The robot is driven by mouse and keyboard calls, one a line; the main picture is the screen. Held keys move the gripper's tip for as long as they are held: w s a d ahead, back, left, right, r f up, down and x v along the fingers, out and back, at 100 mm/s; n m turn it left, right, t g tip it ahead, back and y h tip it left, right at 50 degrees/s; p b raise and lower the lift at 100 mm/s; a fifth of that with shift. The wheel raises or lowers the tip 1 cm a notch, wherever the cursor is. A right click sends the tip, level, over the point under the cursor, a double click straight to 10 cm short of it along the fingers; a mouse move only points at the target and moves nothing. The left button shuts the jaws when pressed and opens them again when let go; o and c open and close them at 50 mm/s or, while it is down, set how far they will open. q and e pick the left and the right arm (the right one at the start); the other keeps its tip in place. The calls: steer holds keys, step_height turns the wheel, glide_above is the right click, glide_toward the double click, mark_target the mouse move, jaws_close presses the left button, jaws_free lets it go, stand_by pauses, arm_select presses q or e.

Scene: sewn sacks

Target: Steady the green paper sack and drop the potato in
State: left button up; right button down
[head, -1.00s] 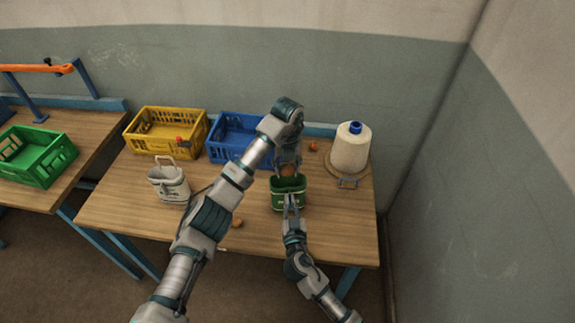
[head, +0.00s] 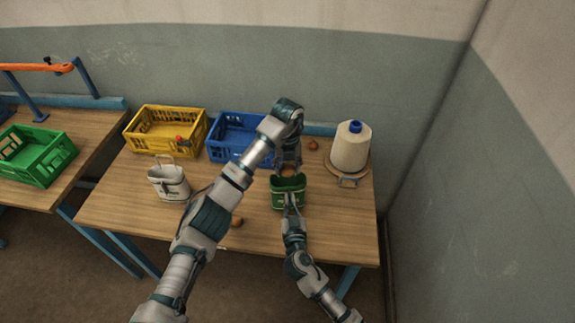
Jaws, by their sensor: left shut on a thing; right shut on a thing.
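The green paper sack (head: 288,200) stands upright on the right part of the wooden table, its mouth facing up. My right gripper (head: 291,203) comes from the front and is shut on the sack's near side. My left gripper (head: 289,168) points down right above the sack's mouth. It is shut on a potato (head: 288,172), a small brown lump that is partly hidden by the fingers and sits at the sack's back rim. I cannot tell whether the potato touches the rim.
A white sack (head: 169,185) with a handle stands at left. Yellow (head: 143,143) and blue (head: 222,154) crates stand behind. Small brown lumps lie near the cone (head: 313,145) and at the table's front (head: 237,222). The front right table is clear.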

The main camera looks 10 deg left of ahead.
arm_select(q)
steer(key=shift+f, duration=1.95)
steer(key=o, duration=1)
steer(key=shift+o, duration=0.2)
step_height(320, 180, up, 12)
steer(key=shift+f, duration=0.1)
